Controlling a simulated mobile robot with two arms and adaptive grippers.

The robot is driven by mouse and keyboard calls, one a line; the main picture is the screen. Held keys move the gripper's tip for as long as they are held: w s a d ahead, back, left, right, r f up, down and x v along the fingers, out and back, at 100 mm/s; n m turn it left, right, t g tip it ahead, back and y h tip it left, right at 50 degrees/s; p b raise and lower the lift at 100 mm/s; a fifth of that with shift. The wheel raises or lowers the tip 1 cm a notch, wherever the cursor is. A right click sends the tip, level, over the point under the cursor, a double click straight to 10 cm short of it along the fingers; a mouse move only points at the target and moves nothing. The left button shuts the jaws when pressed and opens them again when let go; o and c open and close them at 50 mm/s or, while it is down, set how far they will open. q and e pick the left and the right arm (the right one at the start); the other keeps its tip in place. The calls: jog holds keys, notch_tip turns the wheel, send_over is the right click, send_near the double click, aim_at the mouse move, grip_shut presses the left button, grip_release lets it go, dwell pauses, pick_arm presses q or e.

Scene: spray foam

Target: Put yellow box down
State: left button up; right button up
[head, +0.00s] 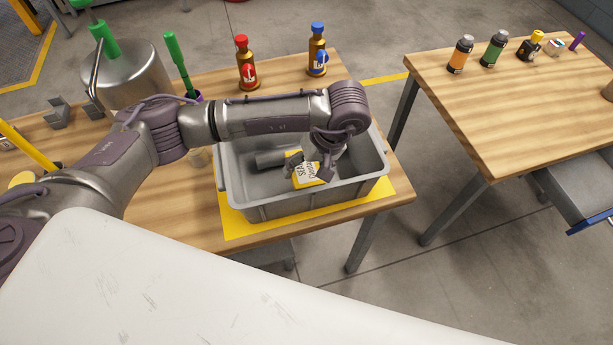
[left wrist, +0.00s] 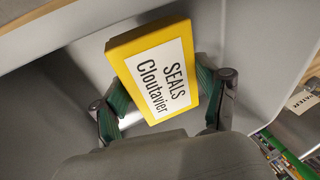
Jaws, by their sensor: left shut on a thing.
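The yellow box (left wrist: 157,65) has a white label reading "SEALS Cloutavier". In the left wrist view it sits between the two fingers of my left gripper (left wrist: 165,105), which is shut on it. In the head view the yellow box (head: 306,173) is inside the grey bin (head: 312,207), and my left gripper (head: 312,167) reaches down over it from above. Whether the box touches the bin floor cannot be told. My right gripper does not show in either view.
The bin stands on a yellow mat (head: 236,224) on the wooden table. A red-capped bottle (head: 246,68) and a blue-capped bottle (head: 317,52) stand behind it. A metal pot (head: 133,80) is at the back left. A second table (head: 530,105) with several small items stands right, beyond a gap.

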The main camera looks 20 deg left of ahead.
pick_arm(q)
jog(key=shift+f, duration=1.1)
notch_tip(320, 180, down, 3)
jog(key=shift+f+p, duration=0.15)
jog(key=shift+p, duration=0.3)
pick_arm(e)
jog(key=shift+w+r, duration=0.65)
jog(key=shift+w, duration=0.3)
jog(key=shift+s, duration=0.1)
pick_arm(q)
jog(key=o, duration=1.2)
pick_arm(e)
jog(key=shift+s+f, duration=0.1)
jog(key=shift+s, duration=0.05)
